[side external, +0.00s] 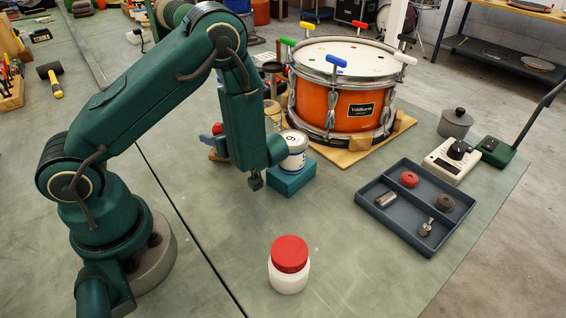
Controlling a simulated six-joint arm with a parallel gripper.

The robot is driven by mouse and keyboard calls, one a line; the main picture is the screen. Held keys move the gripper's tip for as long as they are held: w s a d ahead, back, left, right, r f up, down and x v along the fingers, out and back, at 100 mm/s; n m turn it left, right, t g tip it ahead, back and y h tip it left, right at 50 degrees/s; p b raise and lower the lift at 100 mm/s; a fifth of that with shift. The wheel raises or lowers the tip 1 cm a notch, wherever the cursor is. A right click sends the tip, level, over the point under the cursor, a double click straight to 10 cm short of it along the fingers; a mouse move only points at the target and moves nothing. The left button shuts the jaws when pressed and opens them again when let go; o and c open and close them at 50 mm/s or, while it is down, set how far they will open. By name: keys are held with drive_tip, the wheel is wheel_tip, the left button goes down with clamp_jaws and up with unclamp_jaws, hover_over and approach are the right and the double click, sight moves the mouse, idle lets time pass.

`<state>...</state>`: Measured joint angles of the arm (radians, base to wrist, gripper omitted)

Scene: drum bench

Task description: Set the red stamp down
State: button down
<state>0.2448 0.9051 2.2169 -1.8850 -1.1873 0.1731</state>
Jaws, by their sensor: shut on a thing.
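A red round knob (217,128) shows just left of my forearm, above a wooden piece. My arm hides part of it, and I cannot tell whether it is the red stamp. No other stamp shape is clear in this view.
A white jar with a red lid (289,265) stands in front. A white tin (294,150) sits on the teal block (293,178). An orange drum (335,105) stands behind. A divided tray (388,227) with small parts lies right. Bench between jar and tray is clear.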

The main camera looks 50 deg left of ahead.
drive_tip(key=shift+f, duration=0.2)
drive_tip(key=shift+f, duration=0.1)
drive_tip(key=c, duration=0.6)
unclamp_jaws()
drive_tip(key=shift+c, duration=0.2)
